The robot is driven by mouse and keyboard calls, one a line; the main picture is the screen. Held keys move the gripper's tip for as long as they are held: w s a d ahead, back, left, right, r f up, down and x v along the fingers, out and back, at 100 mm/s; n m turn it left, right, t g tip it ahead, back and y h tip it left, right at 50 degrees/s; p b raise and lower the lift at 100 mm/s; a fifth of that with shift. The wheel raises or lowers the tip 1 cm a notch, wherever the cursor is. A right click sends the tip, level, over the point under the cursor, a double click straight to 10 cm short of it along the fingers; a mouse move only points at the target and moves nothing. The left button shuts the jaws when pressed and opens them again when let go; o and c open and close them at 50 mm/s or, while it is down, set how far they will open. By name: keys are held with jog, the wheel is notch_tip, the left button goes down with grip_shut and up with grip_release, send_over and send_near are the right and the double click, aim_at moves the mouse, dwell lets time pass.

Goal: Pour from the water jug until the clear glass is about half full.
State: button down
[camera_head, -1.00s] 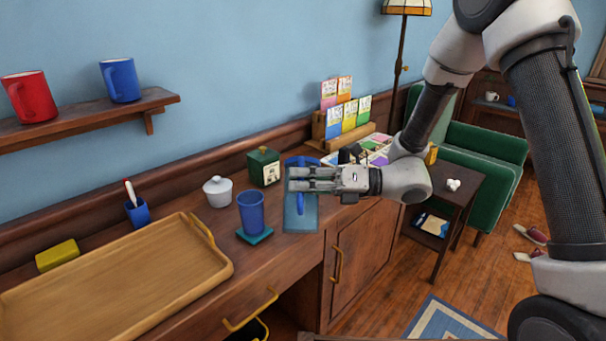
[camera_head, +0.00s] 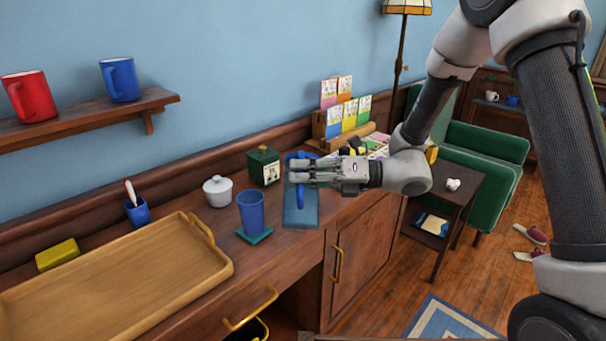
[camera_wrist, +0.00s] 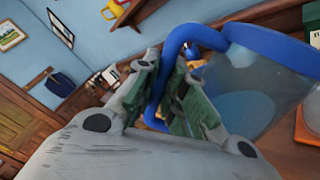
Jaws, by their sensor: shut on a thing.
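The water jug (camera_wrist: 275,85) is see-through with a blue rim and a blue handle, and fills the right of the wrist view. A paler blue patch shows inside it, but I cannot tell the water level. My gripper (camera_head: 297,172) is shut on the jug's handle; the wrist view shows the handle between the fingers (camera_wrist: 166,95). In the head view the jug (camera_head: 301,217) looks upright, partly hidden by my fingers. A blue tumbler (camera_head: 251,212) stands upright on a teal coaster (camera_head: 254,236) left of the jug.
A wooden tray (camera_head: 115,275) lies to the left. A white lidded pot (camera_head: 218,191) and a green box (camera_head: 263,166) stand behind the tumbler. A card rack (camera_head: 340,128) is at the back right. A wall shelf (camera_head: 85,122) holds two mugs.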

aim_at(302, 155)
jog(key=shift+w+r+m, duration=0.35)
jog(key=shift+r+m, duration=0.1)
jog(key=shift+r, duration=0.15)
jog(key=shift+w+r+m, duration=0.35)
jog(key=shift+r+m, duration=0.1)
jog(key=shift+r, duration=0.15)
dwell(1.1)
jog(key=shift+w+r+m+p, duration=0.35)
jog(key=shift+r+m+p, duration=0.15)
jog(key=shift+p, duration=0.25)
dwell(1.9)
